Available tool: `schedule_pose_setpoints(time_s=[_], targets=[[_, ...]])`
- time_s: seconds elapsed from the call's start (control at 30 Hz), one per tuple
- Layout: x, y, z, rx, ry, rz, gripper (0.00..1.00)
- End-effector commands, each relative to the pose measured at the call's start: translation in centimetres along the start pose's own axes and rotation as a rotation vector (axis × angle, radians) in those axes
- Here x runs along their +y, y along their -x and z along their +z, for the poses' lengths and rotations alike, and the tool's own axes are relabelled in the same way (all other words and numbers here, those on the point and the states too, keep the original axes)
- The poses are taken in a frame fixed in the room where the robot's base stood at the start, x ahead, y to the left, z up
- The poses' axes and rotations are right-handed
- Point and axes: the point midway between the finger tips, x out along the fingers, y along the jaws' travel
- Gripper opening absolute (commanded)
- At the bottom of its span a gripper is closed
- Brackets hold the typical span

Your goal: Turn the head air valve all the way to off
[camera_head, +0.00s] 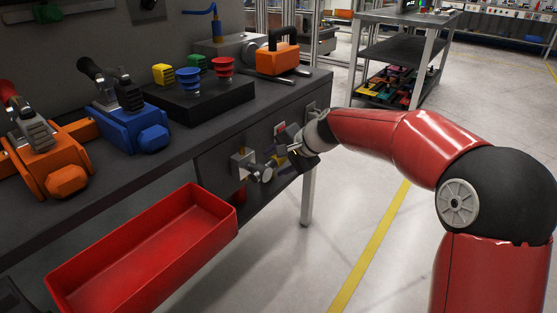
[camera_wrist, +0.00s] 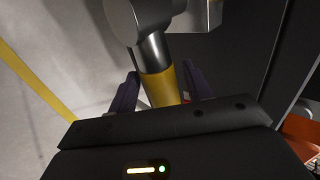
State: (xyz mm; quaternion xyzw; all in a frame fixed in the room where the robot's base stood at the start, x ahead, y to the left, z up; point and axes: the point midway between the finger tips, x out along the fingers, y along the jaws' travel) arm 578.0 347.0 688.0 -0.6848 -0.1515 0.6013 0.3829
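The air valve is a grey metal fitting on the dark front panel under the bench top, seen in the head view (camera_head: 243,163) and at the top of the wrist view (camera_wrist: 140,15). A yellow handle (camera_wrist: 160,84) runs from its metal stem toward my gripper. My gripper (camera_wrist: 160,88) has its dark fingers on either side of the handle, with narrow gaps visible, so it looks open around the handle. In the head view my gripper (camera_head: 284,150) is at the panel, just right of the valve. The handle's lower end is hidden by the gripper body.
A red bin (camera_head: 150,255) hangs below the bench edge, left of the valve. The bench top holds blue (camera_head: 132,125) and orange (camera_head: 48,160) clamp-like tools and a black block (camera_head: 195,100) with coloured parts. A bench leg (camera_head: 308,190) stands below my gripper. The floor to the right is clear.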

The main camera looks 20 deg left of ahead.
Motion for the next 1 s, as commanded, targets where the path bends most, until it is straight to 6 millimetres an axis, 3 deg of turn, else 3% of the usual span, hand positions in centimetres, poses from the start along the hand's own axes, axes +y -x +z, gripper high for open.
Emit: schedule_pose_setpoints(time_s=[0.23,0.5,0.7,1.0], targets=[[-0.1,0.8,-0.1,0.002,0.001,-0.001,0.50],[0.0,5.2,-0.1,0.003,0.000,-0.001,0.50],[0.0,7.4,0.0,0.001,0.000,0.000,0.50],[0.0,7.8,0.0,0.000,0.000,0.000,0.50]])
